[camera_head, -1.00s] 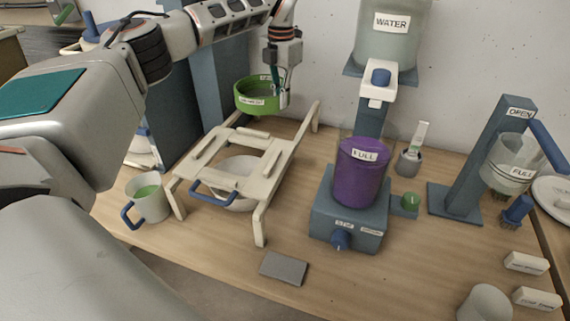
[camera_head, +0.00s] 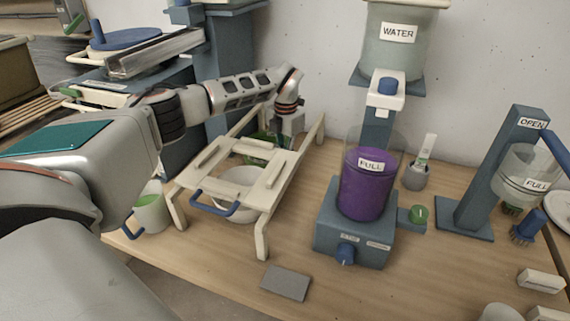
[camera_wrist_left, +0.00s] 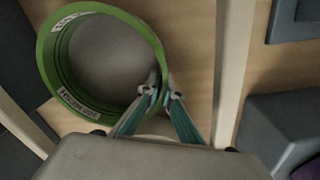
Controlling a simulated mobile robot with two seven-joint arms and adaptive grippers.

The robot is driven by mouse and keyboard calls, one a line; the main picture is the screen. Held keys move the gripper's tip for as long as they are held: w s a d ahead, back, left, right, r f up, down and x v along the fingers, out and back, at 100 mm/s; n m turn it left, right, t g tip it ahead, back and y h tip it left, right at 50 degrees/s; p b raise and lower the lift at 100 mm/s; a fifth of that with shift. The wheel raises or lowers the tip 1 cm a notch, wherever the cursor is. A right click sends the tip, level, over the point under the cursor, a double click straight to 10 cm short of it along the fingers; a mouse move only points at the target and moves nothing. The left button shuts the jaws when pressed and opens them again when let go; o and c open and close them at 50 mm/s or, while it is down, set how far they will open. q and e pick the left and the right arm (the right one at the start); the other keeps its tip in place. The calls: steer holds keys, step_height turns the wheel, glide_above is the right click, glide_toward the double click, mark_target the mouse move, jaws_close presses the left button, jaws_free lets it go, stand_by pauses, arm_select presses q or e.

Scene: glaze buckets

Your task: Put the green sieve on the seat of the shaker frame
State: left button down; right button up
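The green sieve (camera_head: 262,137) is a green ring with white labels. In the head view it sits low at the back end of the cream shaker frame (camera_head: 270,177), partly hidden by the frame's slats and my arm. In the left wrist view the sieve (camera_wrist_left: 48,62) is upright to the camera, and my left gripper (camera_wrist_left: 164,90) has one finger inside and one outside its rim, shut on it. In the head view my left gripper (camera_head: 286,143) is mostly hidden. Whether the sieve touches the frame cannot be told. My right gripper is not in view.
A white bowl (camera_head: 243,178) stands under the frame, which has a blue handle (camera_head: 214,208). A mug of green glaze (camera_head: 150,212) stands left. A blue stand with a purple bucket (camera_head: 366,190) is to the right. A grey slab (camera_head: 285,283) lies in front.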

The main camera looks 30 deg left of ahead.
arm_select(q)
steer(key=shift+f, duration=1.3)
steer(key=c, duration=2.3)
jaws_free()
